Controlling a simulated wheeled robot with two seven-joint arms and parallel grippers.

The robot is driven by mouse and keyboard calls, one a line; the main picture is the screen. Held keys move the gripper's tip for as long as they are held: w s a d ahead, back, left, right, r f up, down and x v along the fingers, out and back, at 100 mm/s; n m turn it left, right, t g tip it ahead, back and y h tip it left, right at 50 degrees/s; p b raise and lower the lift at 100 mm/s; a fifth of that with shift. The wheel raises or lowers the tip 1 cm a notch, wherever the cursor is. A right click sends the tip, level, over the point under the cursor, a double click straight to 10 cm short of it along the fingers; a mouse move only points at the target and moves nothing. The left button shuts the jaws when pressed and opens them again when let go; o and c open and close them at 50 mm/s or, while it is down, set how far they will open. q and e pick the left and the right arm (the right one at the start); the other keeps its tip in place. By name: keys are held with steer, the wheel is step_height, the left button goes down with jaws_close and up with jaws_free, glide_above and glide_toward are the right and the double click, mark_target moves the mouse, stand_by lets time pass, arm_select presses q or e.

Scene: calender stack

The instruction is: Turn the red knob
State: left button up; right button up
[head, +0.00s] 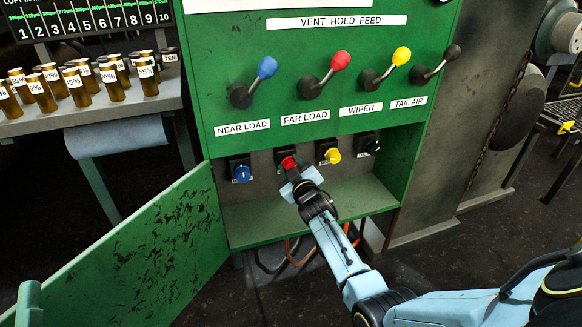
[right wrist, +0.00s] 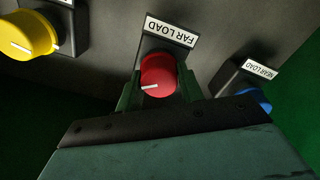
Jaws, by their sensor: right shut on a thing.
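The red knob (head: 289,163) sits on a dark base in the recess under the green panel, second from the left in a row of knobs. In the right wrist view the red knob (right wrist: 159,76) stands between the fingers, under a FAR LOAD label, with its white mark pointing left. My right gripper (head: 293,170) reaches up from below and is shut on the red knob; it also shows in the right wrist view (right wrist: 160,92). Part of the knob is hidden by the gripper in the head view. My left gripper is not in view.
A blue knob (head: 242,173) is left of the red one; a yellow knob (head: 332,155) and a black knob (head: 372,146) are right of it. Levers with coloured tips stand above. An open green door (head: 150,250) hangs at the left. A shelf (head: 340,199) lies below the knobs.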

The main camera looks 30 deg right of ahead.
steer(key=shift+n, duration=0.6)
steer(key=o, duration=1)
